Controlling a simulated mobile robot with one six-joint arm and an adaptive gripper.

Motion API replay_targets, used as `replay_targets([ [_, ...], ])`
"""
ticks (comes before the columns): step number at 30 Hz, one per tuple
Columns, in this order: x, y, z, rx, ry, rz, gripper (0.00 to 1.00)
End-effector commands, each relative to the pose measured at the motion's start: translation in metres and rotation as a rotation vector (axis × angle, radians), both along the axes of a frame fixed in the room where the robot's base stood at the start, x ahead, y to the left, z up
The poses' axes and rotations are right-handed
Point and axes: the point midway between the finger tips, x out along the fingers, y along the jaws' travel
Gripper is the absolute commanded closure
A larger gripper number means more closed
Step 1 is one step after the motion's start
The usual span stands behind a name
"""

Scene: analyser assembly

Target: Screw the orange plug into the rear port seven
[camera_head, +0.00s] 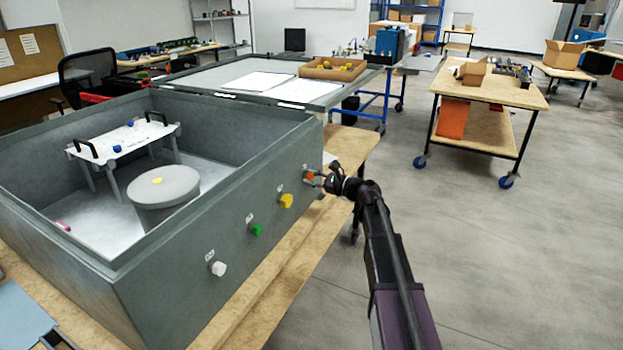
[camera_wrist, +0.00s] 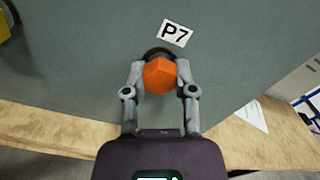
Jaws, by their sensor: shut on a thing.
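The orange plug (camera_wrist: 159,75) has a faceted head and sits between my two fingers in the wrist view. My gripper (camera_wrist: 158,80) is shut on it. Behind the plug, the dark ring of port seven (camera_wrist: 157,51) shows in part on the grey wall, just under a white P7 label (camera_wrist: 175,33). The plug is lined up in front of the port; how deep it sits in it is hidden. In the head view the orange plug (camera_head: 309,174) is at the far right end of the grey box's side wall, with my gripper (camera_head: 317,178) reaching it from the right.
The same wall of the grey box (camera_head: 170,285) carries a yellow plug (camera_head: 286,200), a green plug (camera_head: 256,230) and a white plug (camera_head: 218,268). A wooden bench edge (camera_wrist: 60,130) runs below the wall. Open floor lies to the right.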

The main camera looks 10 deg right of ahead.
Motion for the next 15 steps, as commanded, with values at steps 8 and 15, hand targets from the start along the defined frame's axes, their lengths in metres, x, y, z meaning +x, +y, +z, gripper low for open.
replay_targets([
  [8, 0.0002, 0.0003, 0.0002, 0.127, 0.174, 0.0, 1.0],
  [15, 0.0003, 0.0004, 0.0002, 0.236, 0.324, 0.0, 1.0],
])
